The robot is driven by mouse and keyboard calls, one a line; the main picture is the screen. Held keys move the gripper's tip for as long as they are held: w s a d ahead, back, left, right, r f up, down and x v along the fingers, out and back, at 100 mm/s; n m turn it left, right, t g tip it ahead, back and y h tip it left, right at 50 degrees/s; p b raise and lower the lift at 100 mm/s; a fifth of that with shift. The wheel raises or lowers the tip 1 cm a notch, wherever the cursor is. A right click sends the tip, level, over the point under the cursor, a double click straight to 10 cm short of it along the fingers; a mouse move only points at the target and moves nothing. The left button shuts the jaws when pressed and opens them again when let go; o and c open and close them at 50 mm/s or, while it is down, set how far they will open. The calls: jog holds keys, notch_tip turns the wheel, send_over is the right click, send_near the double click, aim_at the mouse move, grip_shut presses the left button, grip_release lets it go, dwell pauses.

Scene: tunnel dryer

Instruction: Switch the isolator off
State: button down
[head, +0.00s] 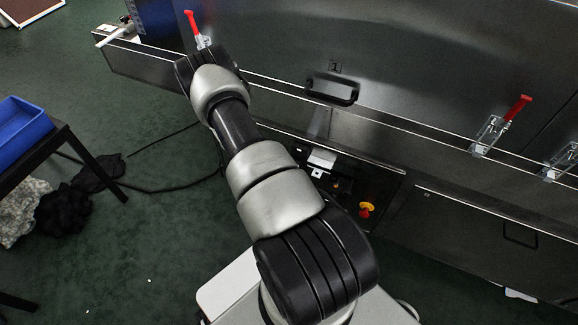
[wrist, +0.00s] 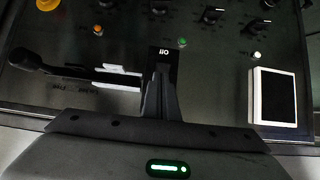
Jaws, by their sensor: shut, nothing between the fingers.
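A red-and-yellow rotary control (head: 366,209) sits on the dark control panel low on the machine in the head view; it looks like the isolator, but I cannot read its position. A yellow round part (wrist: 47,4), cut off by the top edge of the wrist view, may be the same control. My gripper (wrist: 161,82) is shut and empty, close in front of the panel. A black ball-ended lever (wrist: 50,70) lies left of the fingers, with a small label (wrist: 163,54) just beyond their tips. In the head view my arm hides my gripper.
The wrist view shows black knobs (wrist: 208,17), a green lamp (wrist: 183,42) and a white-framed display (wrist: 274,97). Red-handled clamps (head: 503,124) and a black door handle (head: 332,90) project from the machine. A blue crate (head: 22,127) stands at left; cables cross the floor.

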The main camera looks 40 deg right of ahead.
jog(key=shift+r+p, duration=0.4)
jog(key=shift+r, duration=0.4)
jog(key=shift+a+f, duration=0.1)
jog(key=shift+a, duration=0.1)
